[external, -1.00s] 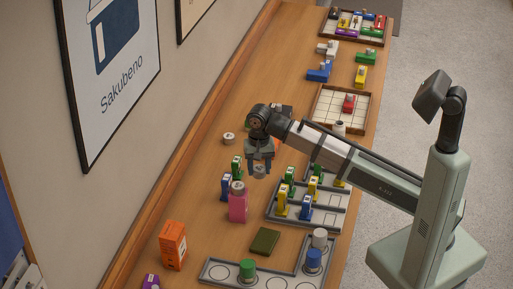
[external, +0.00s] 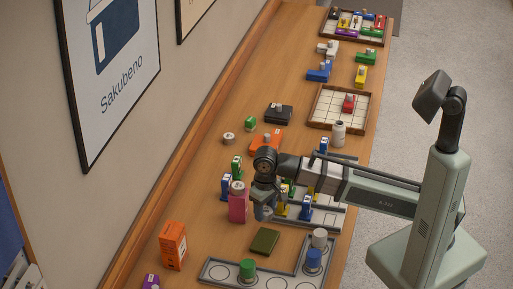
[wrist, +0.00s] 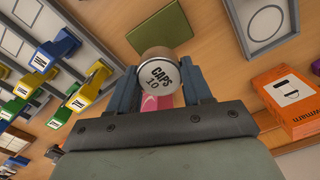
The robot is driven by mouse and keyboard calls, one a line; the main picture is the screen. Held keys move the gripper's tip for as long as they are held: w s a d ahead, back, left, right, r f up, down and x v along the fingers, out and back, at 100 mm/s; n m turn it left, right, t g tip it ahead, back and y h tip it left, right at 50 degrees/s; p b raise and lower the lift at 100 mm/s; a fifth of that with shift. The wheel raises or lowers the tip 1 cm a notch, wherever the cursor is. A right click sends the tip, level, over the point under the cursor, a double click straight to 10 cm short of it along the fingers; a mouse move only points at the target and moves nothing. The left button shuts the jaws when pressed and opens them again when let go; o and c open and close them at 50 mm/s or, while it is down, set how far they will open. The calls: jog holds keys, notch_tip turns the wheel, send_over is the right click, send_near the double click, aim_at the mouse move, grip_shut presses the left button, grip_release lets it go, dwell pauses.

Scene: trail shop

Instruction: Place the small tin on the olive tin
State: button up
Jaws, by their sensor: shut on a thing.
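The small tin (wrist: 160,77) is a short round silver-brown can with "CAPS 10" on its pale end. My gripper (wrist: 158,90) is shut on it, one finger on each side. The olive tin (external: 265,241) is a flat dark-green block lying on the table; it also shows in the wrist view (wrist: 157,30), beyond the held tin. In the external view my gripper (external: 263,213) is above the table, just behind the olive tin and apart from it. The held tin is mostly hidden there by the fingers.
A pink bottle (external: 238,204) stands close left of my gripper. A grey rack (external: 331,218) with yellow and blue pieces is close on the right. An orange box (external: 173,245) stands front left. A grey L-shaped tray (external: 219,270) with green, blue and white-topped pieces lies in front.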

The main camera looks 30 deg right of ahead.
aim_at(264, 239)
jog(key=shift+f, duration=5.3)
jog(key=shift+f, duration=0.15)
jog(key=o, duration=1)
jog(key=shift+o, duration=0.2)
notch_tip(264, 239, up, 12)
jog(key=shift+r, duration=0.15)
